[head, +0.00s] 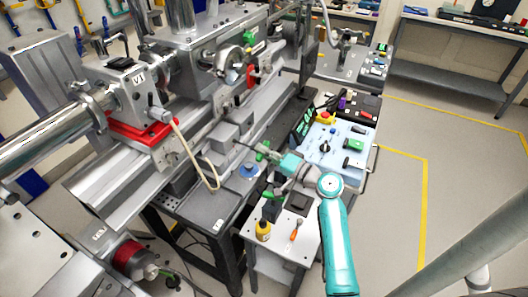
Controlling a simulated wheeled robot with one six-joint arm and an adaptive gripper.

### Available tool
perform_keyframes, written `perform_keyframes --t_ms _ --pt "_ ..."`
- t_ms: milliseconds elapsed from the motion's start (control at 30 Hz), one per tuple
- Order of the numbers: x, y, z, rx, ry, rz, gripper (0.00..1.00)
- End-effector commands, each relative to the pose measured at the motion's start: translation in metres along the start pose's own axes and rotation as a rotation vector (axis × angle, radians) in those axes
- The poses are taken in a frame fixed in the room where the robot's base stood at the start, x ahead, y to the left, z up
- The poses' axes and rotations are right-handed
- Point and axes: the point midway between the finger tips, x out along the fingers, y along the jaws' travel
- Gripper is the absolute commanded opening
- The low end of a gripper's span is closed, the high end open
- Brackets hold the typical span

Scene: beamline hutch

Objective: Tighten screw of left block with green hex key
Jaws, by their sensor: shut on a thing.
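My gripper (272,157) is at the centre, above the edge of the dark bench, pointing left. It is shut on the green hex key (261,156), whose thin dark shaft reaches left toward two grey blocks on the beamline bench. The left block (199,160) sits nearer the camera, and another grey block (228,131) sits behind it to the right. The screw is too small to make out. I cannot tell whether the key tip touches a block.
A small side table (290,253) holds a yellow bottle (263,230), an orange-handled tool (295,231) and dark items. A light blue control panel (340,140) stands behind my arm. Open floor lies right.

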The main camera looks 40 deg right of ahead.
Motion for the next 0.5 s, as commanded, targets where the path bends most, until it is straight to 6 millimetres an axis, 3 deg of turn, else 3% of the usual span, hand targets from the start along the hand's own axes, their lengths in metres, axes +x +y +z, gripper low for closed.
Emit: perform_keyframes --t_ms 367,500 --pt "-0.0002 0.0 -0.0002 0.007 0.0 0.001 0.0" --pt "0.0 -0.0005 -0.0002 0.093 0.0 0.013 0.0"
